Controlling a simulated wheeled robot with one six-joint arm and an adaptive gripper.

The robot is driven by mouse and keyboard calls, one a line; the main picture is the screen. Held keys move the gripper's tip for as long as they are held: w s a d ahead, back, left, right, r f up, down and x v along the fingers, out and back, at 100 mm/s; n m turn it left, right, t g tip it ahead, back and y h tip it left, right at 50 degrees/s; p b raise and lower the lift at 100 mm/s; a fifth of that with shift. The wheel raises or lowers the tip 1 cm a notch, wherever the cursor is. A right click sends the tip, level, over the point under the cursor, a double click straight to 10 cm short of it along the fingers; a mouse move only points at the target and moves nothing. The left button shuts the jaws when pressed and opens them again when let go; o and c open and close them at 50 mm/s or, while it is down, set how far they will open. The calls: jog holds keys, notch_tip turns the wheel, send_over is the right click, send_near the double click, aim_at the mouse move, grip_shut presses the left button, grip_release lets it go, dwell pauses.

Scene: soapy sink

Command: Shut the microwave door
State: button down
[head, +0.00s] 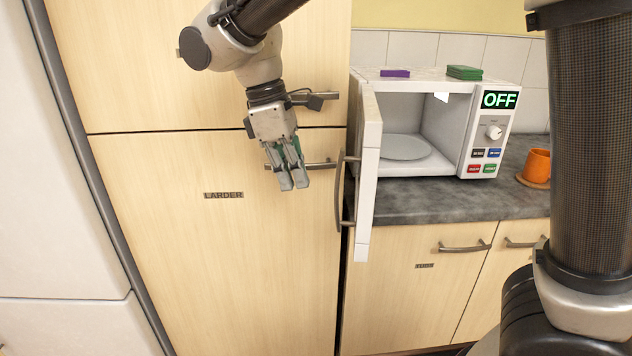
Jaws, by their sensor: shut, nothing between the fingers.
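The white microwave (452,128) stands on the dark grey counter. Its door (369,160) is wide open, hinged at the left side and swung out toward me, seen nearly edge-on. The door's handle (341,193) is a dark curved bar on the door's left side. A round plate (405,147) lies inside the open cavity. My gripper (293,184) is shut and empty, pointing down in front of the larder cupboard, to the left of the door handle and apart from it.
The larder cupboard (205,255) with bar handles stands left of the microwave. A purple block (395,73) and a green block (464,72) lie on the microwave. An orange cup (537,166) stands on the counter (440,206) to the right. My own arm parts cover the right edge.

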jog(key=d, duration=0.2)
jog(key=s+d+f, duration=0.1)
jog(key=d, duration=0.1)
jog(key=shift+d+f, duration=0.1)
dwell(0.3)
